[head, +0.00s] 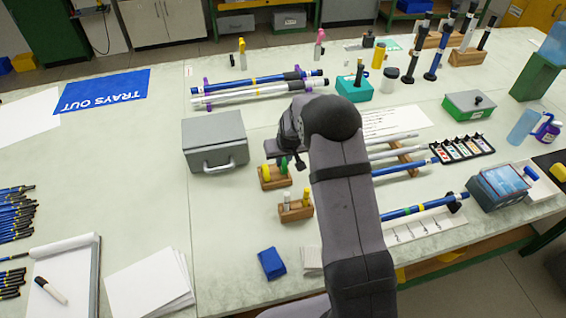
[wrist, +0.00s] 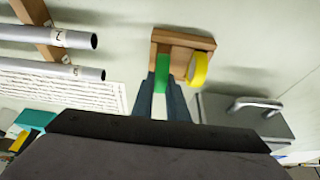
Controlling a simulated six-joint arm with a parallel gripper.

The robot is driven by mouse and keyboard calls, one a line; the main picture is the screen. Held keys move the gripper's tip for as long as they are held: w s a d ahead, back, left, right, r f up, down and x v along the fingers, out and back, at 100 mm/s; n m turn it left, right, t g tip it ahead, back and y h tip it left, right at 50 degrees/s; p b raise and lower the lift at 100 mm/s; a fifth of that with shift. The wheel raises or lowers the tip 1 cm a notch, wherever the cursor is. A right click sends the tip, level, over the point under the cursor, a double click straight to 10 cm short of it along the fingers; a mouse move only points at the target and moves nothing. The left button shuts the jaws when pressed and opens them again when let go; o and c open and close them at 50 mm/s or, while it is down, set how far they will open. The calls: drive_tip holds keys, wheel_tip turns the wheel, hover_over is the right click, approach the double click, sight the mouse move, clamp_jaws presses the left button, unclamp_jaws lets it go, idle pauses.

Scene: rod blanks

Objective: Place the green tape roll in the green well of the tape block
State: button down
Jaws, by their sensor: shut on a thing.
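The tape block (head: 276,184) is a small wooden block near the middle of the table, below my gripper in the head view. It also shows in the wrist view (wrist: 184,37). A yellow tape roll (wrist: 198,69) stands upright at its right side there. My gripper (wrist: 164,92) is shut on the green tape roll (wrist: 162,70), which stands on edge between the fingers. The green roll (head: 284,166) is at the right end of the block in the head view. Its lower edge and the well are hidden, so I cannot tell whether it is seated.
A grey metal box (head: 214,142) with a handle stands to the left of the tape block. A second wooden block (head: 295,211) with light pegs stands in front. Silver and blue rods on a wooden rack (head: 408,160) lie to the right.

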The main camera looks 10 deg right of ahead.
drive_tip(key=shift+f, duration=1.05)
drive_tip(key=shift+f, duration=0.15)
drive_tip(key=c, duration=1.7)
unclamp_jaws()
drive_tip(key=shift+c, duration=0.2)
drive_tip(key=shift+s+r, duration=0.15)
drive_tip(key=shift+r, duration=0.6)
drive_tip(key=b+v, duration=0.3)
drive_tip(key=v, duration=0.8)
drive_tip(key=s+a+g, duration=0.1)
drive_tip(key=s+g, duration=0.1)
drive_tip(key=s, duration=1.3)
drive_tip(key=s+a+f+g, duration=0.1)
drive_tip(key=s+a+g, duration=0.1)
drive_tip(key=s, duration=1.3)
drive_tip(key=shift+s+g, duration=0.2)
drive_tip(key=shift+g, duration=0.1)
